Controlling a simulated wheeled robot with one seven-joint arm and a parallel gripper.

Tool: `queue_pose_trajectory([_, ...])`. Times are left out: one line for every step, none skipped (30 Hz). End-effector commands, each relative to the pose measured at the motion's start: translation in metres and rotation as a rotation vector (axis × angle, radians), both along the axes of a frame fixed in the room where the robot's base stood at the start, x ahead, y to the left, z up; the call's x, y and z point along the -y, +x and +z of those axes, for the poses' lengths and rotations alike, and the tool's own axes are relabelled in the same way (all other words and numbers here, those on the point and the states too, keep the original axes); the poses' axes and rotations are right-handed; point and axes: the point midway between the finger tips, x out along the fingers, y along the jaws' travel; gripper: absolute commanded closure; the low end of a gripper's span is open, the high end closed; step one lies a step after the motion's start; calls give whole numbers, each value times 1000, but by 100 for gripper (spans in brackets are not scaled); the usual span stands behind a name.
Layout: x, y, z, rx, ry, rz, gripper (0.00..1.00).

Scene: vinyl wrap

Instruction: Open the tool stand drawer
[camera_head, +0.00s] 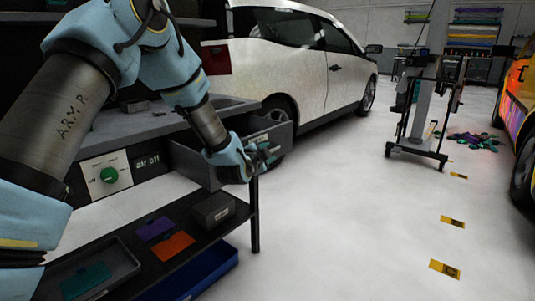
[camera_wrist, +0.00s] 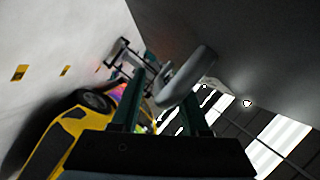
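The tool stand (camera_head: 150,123) is on the left in the head view, a dark bench with a grey top and a lower shelf. Its grey drawer (camera_head: 190,166) sticks out from under the top, with part of its inside showing. The drawer front (camera_head: 283,136) has a small label. My gripper (camera_head: 268,153) is at the drawer front, partly covering it. In the wrist view, the gripper's two dark green fingers (camera_wrist: 163,102) are spread apart. The grey curved drawer handle (camera_wrist: 187,76) lies at the fingertips and overlaps the right finger. Contact with the handle is unclear.
An air switch panel with a green knob (camera_head: 109,175) is on the stand's side. A white car (camera_head: 300,65) stands behind. The floor to the right is clear up to a wheeled cart (camera_head: 420,115).

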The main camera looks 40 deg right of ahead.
Motion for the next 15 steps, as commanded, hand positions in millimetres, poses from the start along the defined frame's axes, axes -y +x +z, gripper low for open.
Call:
queue_pose_trajectory([0,0,0,0,0,0,55])
queue_pose_trajectory([0,0,0,0,0,0,55])
queue_pose_trajectory([0,0,0,0,0,0,55])
queue_pose_trajectory([0,0,0,0,0,0,55])
queue_pose_trajectory([0,0,0,1,-1,1,55])
queue_pose_trajectory([-1,-1,1,1,-1,1,55])
queue_pose_trajectory([-2,-1,1,1,-1,0,55])
queue_pose_trajectory([-4,-2,2,1,-1,-1,55])
queue_pose_trajectory([-7,-4,3,1,-1,-1,55])
queue_pose_trajectory([-10,-6,3,1,0,-1,55])
queue_pose_trajectory([-14,-8,4,1,0,0,55])
queue_pose_trajectory([-20,-12,6,1,0,0,55])
queue_pose_trajectory([-25,-15,7,1,0,0,55])
queue_pose_trajectory([-30,-18,8,2,1,0,55])
queue_pose_trajectory([-37,-22,10,2,1,0,55])
